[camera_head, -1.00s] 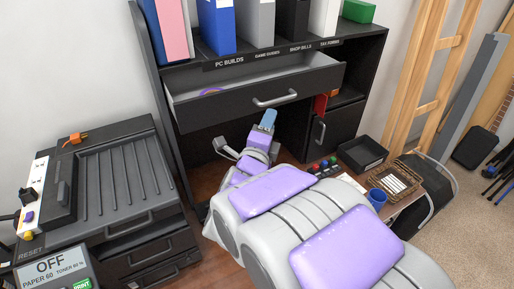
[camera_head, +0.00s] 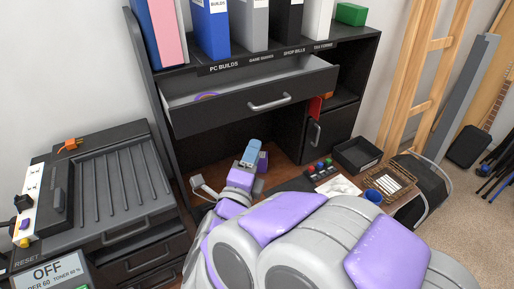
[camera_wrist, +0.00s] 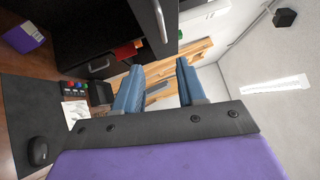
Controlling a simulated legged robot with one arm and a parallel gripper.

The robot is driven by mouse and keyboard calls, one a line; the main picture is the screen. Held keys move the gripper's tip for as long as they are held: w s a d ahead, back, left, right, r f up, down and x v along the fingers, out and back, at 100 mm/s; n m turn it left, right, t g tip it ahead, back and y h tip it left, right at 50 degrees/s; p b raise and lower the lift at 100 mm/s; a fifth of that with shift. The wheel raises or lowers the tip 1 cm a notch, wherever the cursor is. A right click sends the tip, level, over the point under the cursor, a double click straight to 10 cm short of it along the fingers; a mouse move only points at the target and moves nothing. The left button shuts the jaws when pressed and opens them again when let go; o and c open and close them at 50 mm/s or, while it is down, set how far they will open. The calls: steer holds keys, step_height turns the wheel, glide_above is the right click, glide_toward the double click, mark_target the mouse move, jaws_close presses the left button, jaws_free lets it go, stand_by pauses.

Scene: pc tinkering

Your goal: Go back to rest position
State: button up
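My gripper (camera_head: 250,152) is in front of the dark desk hutch, below its open drawer (camera_head: 250,108). In the wrist view its two blue fingers (camera_wrist: 158,84) stand apart with nothing between them, so it is open and empty. My arm, grey with purple covers, is bent and fills the lower middle of the head view. It hides part of the desk.
A black tray (camera_head: 357,155), a wire basket (camera_head: 390,182) and a blue mug (camera_head: 374,196) stand on the right of the desk. A printer (camera_head: 110,185) is at left. A wooden ladder (camera_head: 425,75) leans at right. A mouse (camera_wrist: 38,150) shows in the wrist view.

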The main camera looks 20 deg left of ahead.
steer(key=s+d+f+n+g+y, duration=0.1)
steer(key=s+d+f+n+g, duration=0.3)
steer(key=d+n+g, duration=0.35)
steer(key=s+d+f+n+g+y, duration=0.2)
steer(key=s+d+f+n+g, duration=0.3)
steer(key=d+n+g, duration=0.3)
steer(key=s+d+n+g+h, duration=0.3)
steer(key=s+d+g+h, duration=0.1)
steer(key=s+d, duration=1.3)
steer(key=shift+s+f+g, duration=0.15)
steer(key=shift+f+g, duration=0.25)
steer(key=shift+g, duration=0.45)
steer(key=shift+a+r, duration=0.1)
